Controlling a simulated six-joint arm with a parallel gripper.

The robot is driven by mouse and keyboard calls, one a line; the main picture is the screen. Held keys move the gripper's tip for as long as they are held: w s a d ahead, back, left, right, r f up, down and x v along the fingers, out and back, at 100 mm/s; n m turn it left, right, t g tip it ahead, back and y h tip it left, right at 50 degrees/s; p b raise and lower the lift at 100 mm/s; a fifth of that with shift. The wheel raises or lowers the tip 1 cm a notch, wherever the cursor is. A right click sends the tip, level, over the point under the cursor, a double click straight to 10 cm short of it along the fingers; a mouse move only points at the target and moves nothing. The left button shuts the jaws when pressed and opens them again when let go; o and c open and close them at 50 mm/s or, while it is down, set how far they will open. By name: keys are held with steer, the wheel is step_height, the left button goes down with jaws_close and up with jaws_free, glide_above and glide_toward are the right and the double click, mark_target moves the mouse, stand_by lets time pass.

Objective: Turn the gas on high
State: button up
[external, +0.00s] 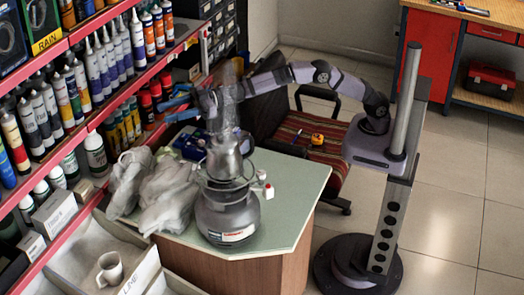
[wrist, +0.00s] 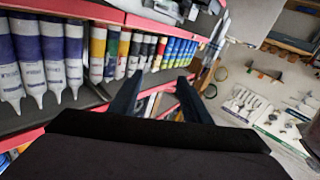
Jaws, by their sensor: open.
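A grey gas cylinder (external: 228,222) with a label stands upright on the green-topped counter. Its narrower grey upper part (external: 226,155) rises toward my arm. A small white and red fitting, perhaps the gas knob (external: 266,187), sticks out on its right side; its setting is too small to read. My gripper (external: 172,107) is above and to the left of the cylinder, pointing left toward the shelves, apart from the fitting. In the wrist view its two dark blue fingers (wrist: 158,93) are spread with nothing between them. The cylinder is not in the wrist view.
Shelves of tubes (external: 45,110) run along the left, close to my gripper. Grey plastic bags (external: 165,188) lie left of the cylinder. The counter (external: 288,200) is bare at right. A striped chair (external: 310,135) stands behind, with a yellow tape measure (external: 317,139) on it.

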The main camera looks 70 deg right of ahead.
steer(key=s+d+f+m+h+p, duration=0.1)
steer(key=s+d+f+m+h, duration=0.1)
steer(key=s+d+m+h, duration=0.3)
steer(key=n+g+h, duration=0.3)
steer(key=g+h, duration=0.3)
steer(key=g, duration=0.3)
glide_toward(261, 172)
steer(key=shift+p+x, duration=0.85)
steer(key=shift+x, duration=3.3)
steer(key=shift+s, duration=0.1)
steer(key=shift+c, duration=0.4)
steer(key=c, duration=0.9)
